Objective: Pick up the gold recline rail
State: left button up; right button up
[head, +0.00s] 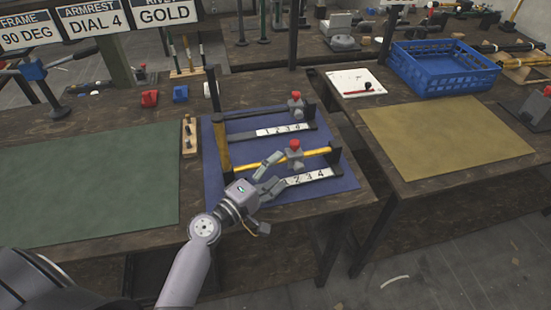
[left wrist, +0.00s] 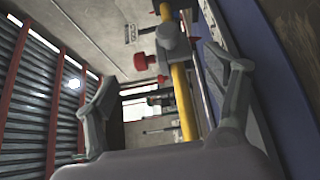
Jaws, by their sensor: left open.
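The gold recline rail (head: 318,152) lies across the blue mat (head: 345,183), in the nearer row of a fixture. A grey block with a red knob (head: 295,146) sits on it towards its right end. My left gripper (head: 277,171) is open, with its fingers reaching towards the rail just left of the block. In the left wrist view the gold rail (left wrist: 184,103) runs lengthwise between the two spread fingers of my left gripper (left wrist: 172,82), nearer the right finger. I cannot tell whether a finger touches it. My right gripper is not in view.
A black rail with another red-knobbed block (head: 296,104) lies behind, near a number strip (head: 283,130). A second number strip (head: 310,176) is right of my gripper. A blue crate (head: 440,70) and yellow mat (head: 445,135) are right. The green mat (head: 85,185) is clear.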

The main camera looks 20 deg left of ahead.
aim_at(292, 158)
pick_arm(q)
jog(key=shift+x, duration=0.85)
jog(key=shift+w+d, duration=0.2)
jog(key=shift+w, duration=0.35)
jog(key=shift+w+d+p, duration=0.1)
jog(key=shift+w+p, duration=0.15)
jog(key=shift+p, duration=0.05)
jog(key=p+x, duration=0.1)
jog(key=x, duration=0.2)
jog(key=shift+w+d, duration=0.15)
jog(key=shift+w, duration=0.15)
jog(key=shift+w+d+f, duration=0.1)
jog(key=shift+w+d, duration=0.05)
jog(key=shift+w, duration=0.35)
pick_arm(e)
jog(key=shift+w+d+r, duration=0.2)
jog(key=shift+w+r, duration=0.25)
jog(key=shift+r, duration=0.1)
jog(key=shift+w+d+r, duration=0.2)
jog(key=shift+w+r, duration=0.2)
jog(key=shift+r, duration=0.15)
pick_arm(q)
jog(key=shift+c, duration=0.4)
